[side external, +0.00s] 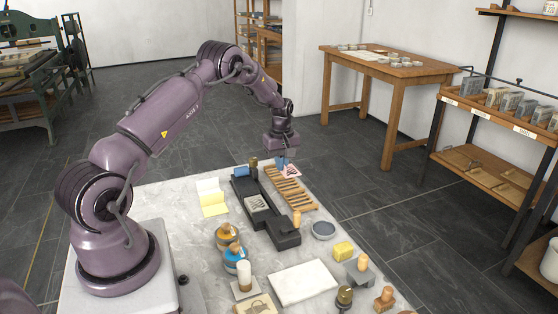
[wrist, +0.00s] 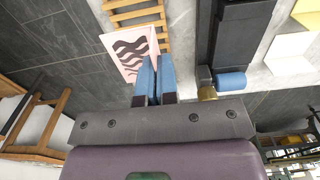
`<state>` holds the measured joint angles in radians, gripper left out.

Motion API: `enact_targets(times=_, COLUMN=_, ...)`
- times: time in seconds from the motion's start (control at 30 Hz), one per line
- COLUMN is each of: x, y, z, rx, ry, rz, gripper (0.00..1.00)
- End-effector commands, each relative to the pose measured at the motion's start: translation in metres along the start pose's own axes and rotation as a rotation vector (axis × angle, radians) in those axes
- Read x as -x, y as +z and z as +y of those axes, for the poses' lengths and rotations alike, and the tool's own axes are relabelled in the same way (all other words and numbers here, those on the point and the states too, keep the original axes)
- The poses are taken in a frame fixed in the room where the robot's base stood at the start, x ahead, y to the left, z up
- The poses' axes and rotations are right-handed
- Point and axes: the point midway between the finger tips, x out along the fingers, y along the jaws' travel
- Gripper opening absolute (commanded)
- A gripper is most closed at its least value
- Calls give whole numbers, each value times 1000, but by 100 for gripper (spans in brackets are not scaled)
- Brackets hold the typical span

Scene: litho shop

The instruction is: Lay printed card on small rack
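The printed card (wrist: 129,52) is pale pink with dark wavy bands. My gripper (wrist: 155,60) has blue fingertips close together, shut on the card's near edge in the wrist view. In the side view the card (side external: 291,171) is at the far end of the small rack (side external: 296,197), a low wooden frame with several slats. The card overlaps the rack's end and sticks out past it. The rack also shows in the wrist view (wrist: 138,14). I cannot tell whether the card touches the slats. My gripper (side external: 282,162) points down there.
A black press (side external: 243,190) with a blue roller (wrist: 231,81) stands close to the rack's left. Yellow paper (side external: 214,209), ink jars (side external: 236,258), a white slab (side external: 302,282) and stamps lie on the pale table. The floor is open beyond the table's right edge.

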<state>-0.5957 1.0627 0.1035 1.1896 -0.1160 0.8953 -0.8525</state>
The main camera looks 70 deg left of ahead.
Motion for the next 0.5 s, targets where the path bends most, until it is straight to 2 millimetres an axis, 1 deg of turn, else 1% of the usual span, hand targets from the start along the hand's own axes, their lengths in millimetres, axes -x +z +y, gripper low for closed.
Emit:
enact_targets(times=0.03, x=-5, y=0, z=-1, rx=0, ry=-2, rz=-2, gripper=0)
enact_targets(times=0.2, x=-19, y=0, z=-1, rx=0, ry=-1, rz=-1, gripper=0)
enact_targets(times=0.5, x=-40, y=0, z=0, rx=0, ry=0, rz=0, gripper=0)
